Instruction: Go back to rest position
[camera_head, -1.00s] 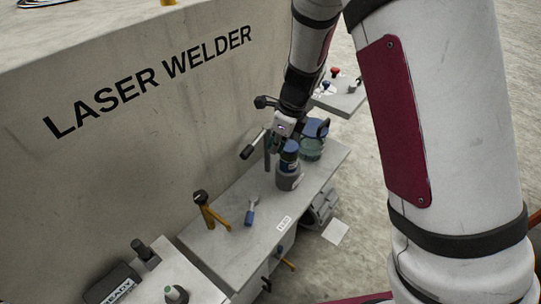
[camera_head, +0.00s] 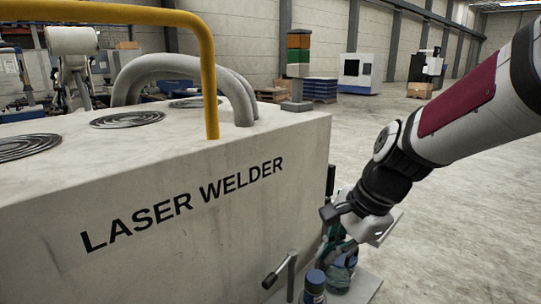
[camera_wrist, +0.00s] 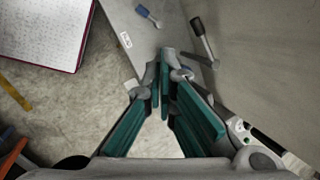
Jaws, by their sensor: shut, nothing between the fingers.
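My gripper (camera_wrist: 163,80) shows in the wrist view with its teal fingers converging to a shut tip and nothing between them. It hangs over the edge of a grey bench (camera_wrist: 130,28). In the head view my gripper (camera_head: 340,258) points down at the right end of the laser welder, at the lower edge of the picture. My arm reaches in from the upper right. The gripper partly overlaps things behind it, so its fingertips are hard to make out there.
The laser welder (camera_head: 200,235) fills the left, with a yellow rail (camera_head: 211,80) above. A blue-topped canister (camera_head: 314,284) and a lever (camera_head: 280,272) stand near the gripper. In the wrist view a blue-handled tool (camera_wrist: 147,14) lies on the bench. Open floor (camera_head: 460,220) lies right.

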